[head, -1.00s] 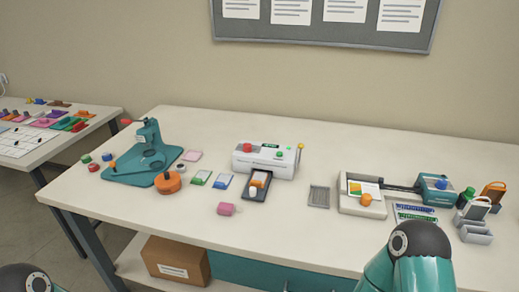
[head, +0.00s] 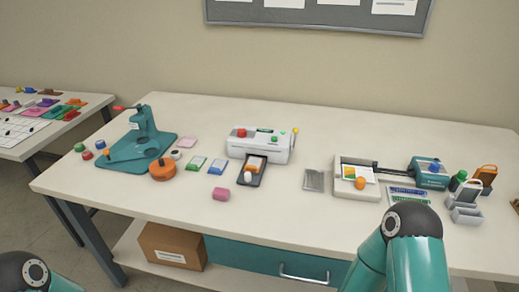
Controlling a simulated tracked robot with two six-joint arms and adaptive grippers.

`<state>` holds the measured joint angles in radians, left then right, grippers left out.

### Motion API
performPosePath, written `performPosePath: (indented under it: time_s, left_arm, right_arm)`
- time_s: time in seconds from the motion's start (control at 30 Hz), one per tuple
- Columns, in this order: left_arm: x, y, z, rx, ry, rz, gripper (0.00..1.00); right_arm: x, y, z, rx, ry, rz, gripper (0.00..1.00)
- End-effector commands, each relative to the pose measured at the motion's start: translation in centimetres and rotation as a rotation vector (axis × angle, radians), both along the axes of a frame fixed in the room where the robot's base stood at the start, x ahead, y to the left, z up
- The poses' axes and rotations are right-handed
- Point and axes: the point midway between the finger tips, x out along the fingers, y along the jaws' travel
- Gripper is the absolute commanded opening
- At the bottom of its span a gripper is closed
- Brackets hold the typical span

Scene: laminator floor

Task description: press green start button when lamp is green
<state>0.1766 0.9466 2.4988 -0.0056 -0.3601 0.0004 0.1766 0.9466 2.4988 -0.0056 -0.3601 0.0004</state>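The laminator (head: 258,151) is a white box near the middle of the table. On its top are a large red button (head: 241,132), a small green display strip (head: 265,131) and a small green button (head: 274,140). A small yellow spot, perhaps the lamp (head: 295,131), shows at its right end; it looks yellow, not green, but is very small. A dark tray (head: 243,183) with a card and a white knob juts out from its front. Both my grippers are out of view; only arm joints show at the lower left and lower right.
A teal press (head: 143,145) and an orange round piece (head: 162,169) stand left of the laminator. The table's front middle is clear.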

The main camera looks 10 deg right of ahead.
Motion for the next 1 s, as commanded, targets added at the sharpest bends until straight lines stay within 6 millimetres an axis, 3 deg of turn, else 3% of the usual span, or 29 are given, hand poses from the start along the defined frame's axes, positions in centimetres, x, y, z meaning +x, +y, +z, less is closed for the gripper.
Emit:
performPosePath:
  time_s: [0.03, 0.33, 1.0]
  left_arm:
    - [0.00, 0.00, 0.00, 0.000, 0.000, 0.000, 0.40]
    - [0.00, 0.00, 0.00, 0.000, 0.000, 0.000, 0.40]
    - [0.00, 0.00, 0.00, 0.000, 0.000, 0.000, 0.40]
  right_arm:
    - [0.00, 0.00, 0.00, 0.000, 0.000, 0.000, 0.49]
    - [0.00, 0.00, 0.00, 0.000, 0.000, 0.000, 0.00]
    - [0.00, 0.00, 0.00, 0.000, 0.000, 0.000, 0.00]
